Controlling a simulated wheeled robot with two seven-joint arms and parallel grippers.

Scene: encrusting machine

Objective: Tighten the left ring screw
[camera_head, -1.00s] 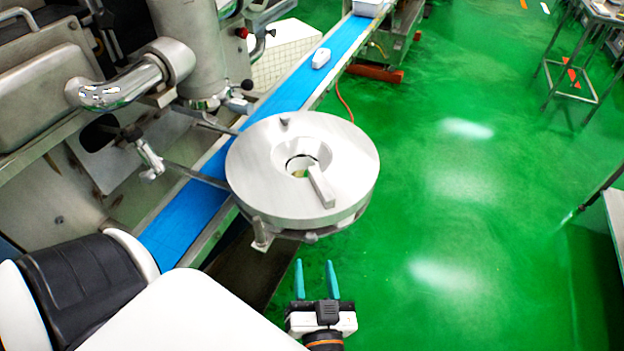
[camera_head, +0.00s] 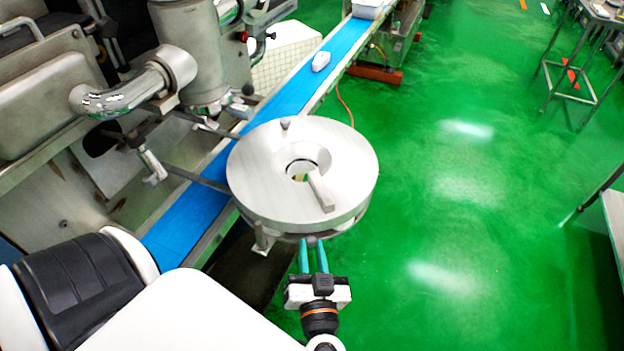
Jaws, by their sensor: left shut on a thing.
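A round metal ring disc (camera_head: 255,185) with a central hole and a flat bar on top sits above the blue belt. A small ring screw (camera_head: 311,240) sticks out under its front rim, mostly hidden between the fingertips. My left gripper (camera_head: 312,244), with teal fingers, reaches up from below and is shut on this screw. A small knob (camera_head: 285,125) shows at the disc's far edge. My right gripper is not in view.
The blue conveyor belt (camera_head: 185,232) runs diagonally behind the disc, with a white piece (camera_head: 321,61) on it. Machine pipes (camera_head: 120,98) and metal arms stand at the left. Green floor (camera_head: 470,230) at the right is open. A metal stand (camera_head: 573,70) is far right.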

